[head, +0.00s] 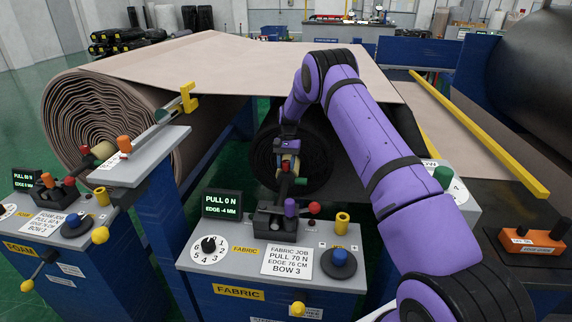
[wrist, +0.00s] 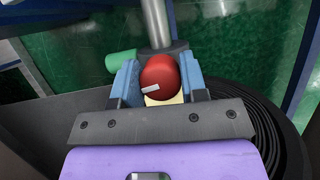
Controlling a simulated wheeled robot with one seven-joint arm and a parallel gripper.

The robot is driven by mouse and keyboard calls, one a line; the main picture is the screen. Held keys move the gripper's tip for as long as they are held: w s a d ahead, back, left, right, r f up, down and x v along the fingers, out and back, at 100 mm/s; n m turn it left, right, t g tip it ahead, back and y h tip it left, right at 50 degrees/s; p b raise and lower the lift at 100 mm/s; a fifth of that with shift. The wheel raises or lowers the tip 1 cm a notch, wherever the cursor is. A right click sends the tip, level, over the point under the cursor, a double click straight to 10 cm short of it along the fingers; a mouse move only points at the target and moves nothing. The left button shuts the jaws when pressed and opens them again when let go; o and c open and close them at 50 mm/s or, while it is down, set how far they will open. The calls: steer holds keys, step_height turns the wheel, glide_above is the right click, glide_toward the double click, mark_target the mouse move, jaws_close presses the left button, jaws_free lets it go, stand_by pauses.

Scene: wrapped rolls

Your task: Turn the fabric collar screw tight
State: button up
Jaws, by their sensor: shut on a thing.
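The fabric collar screw (wrist: 160,77) has a round red knob with a pale mark and a cream part below it. In the wrist view it sits between the two blue fingers of my gripper (wrist: 160,85), which is shut on it. Behind it are a dark collar (wrist: 163,54) on a grey shaft (wrist: 155,22) and a green knob (wrist: 121,63). In the head view my gripper (head: 289,158) is in front of the dark roll end (head: 262,160), above the fabric console (head: 230,259). The screw is small and mostly covered there, and its tightness cannot be told.
The fabric display (head: 222,205) reads PULL 0 N, EDGE -4 MM. The job card (head: 288,262) reads PULL 70 N, EDGE 76 CM, BOW 3. Levers, a dial (head: 208,246) and a blue knob (head: 339,258) stand close below my gripper. The foam roll (head: 85,125) is at left.

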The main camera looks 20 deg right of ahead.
mark_target(286, 164)
steer(key=o, duration=0.9)
steer(key=shift+r, duration=0.1)
steer(key=shift+r, duration=0.15)
step_height(286, 164, up, 3)
steer(key=shift+s+r, duration=0.15)
steer(key=shift+r, duration=0.05)
steer(key=s+a, duration=0.1)
steer(key=s, duration=0.9)
steer(key=s+a+r, duration=0.1)
steer(key=s, duration=0.4)
steer(key=shift+s+a+r, duration=0.1)
steer(key=shift+s+a, duration=0.1)
steer(key=shift+a, duration=0.15)
